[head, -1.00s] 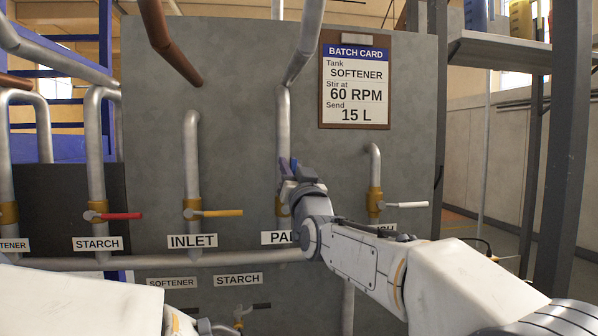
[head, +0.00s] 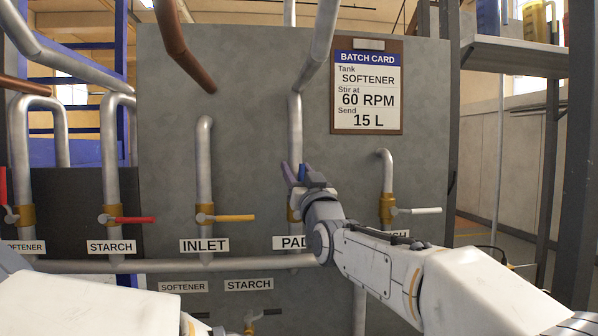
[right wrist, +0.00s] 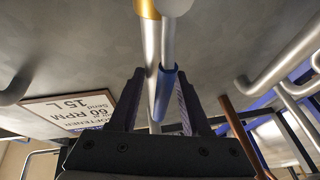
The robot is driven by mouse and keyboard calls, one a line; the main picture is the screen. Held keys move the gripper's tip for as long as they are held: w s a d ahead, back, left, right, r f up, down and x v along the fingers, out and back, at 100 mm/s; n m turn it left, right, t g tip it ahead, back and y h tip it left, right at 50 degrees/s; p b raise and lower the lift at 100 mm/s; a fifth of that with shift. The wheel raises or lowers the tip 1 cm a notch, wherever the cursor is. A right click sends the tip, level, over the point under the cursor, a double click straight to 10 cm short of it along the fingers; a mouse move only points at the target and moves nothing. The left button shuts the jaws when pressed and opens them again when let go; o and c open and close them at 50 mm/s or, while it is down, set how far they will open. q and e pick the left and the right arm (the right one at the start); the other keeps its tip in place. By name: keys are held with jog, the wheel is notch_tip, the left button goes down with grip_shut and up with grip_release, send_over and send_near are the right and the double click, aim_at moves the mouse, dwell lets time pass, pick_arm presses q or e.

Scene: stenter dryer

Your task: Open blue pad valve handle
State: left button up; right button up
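The blue pad valve handle (head: 303,172) points upward along the pad pipe, above the PAD label (head: 292,243). It also shows in the right wrist view (right wrist: 164,95), lengthwise between my two fingers. My right gripper (head: 297,169) reaches the pad pipe, its fingers on either side of the handle. In the right wrist view my right gripper (right wrist: 160,75) looks open, with a gap left of the handle; contact at the right finger is unclear. The pad valve body is mostly hidden behind the gripper. My left gripper is out of view; part of my left arm shows at the lower left.
The inlet valve's yellow handle (head: 232,218) is to the left, the starch valve's red handle (head: 132,220) farther left. A white handle (head: 420,211) is to the right. A horizontal pipe (head: 170,265) runs below. The batch card (head: 367,90) hangs above right.

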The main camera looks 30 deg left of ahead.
jog(key=shift+s+d+f+b, duration=0.2)
jog(key=shift+s+d+b, duration=0.05)
jog(key=shift+b, duration=0.15)
jog(key=b+v, duration=0.5)
jog(key=v, duration=0.4)
jog(key=shift+s+d, duration=0.2)
jog(key=shift+f, duration=0.2)
